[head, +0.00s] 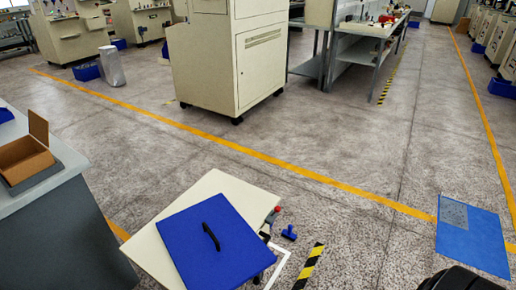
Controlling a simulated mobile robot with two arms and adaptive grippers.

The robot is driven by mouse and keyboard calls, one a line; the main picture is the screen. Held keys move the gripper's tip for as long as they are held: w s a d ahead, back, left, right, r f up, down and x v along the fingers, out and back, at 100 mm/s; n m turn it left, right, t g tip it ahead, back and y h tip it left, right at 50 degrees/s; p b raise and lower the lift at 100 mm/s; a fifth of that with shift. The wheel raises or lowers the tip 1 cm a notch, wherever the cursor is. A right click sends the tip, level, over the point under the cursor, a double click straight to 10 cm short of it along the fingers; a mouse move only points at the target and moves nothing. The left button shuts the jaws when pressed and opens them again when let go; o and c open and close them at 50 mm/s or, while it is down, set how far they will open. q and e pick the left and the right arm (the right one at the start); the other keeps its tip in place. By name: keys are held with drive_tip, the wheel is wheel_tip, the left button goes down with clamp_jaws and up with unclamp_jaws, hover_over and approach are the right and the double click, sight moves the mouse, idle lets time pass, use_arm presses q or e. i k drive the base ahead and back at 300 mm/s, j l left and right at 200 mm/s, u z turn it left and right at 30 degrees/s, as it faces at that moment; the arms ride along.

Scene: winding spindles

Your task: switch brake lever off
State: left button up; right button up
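A cream machine top (150,247) with a blue panel (215,245) lies at the bottom centre of the head view. The panel has a black handle (211,237). A small red knob (277,209) shows at the machine's right edge, with dark parts just below it. A small blue part (289,233) shows beside that edge. I cannot tell which of these, if any, is the brake lever, or how it is set. Neither of my grippers is in view.
A grey-sided counter with an open cardboard box (26,159) stands at the left. A cream cabinet (235,55) on casters and a workbench (362,35) stand farther back. A blue sheet (471,240) lies on the right. The floor between is mostly clear, with yellow lines.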

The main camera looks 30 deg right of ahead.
sight(276, 210)
drive_tip(key=k+l+z, duration=0.1)
drive_tip(key=z, duration=1.05)
drive_tip(key=k+l, duration=0.05)
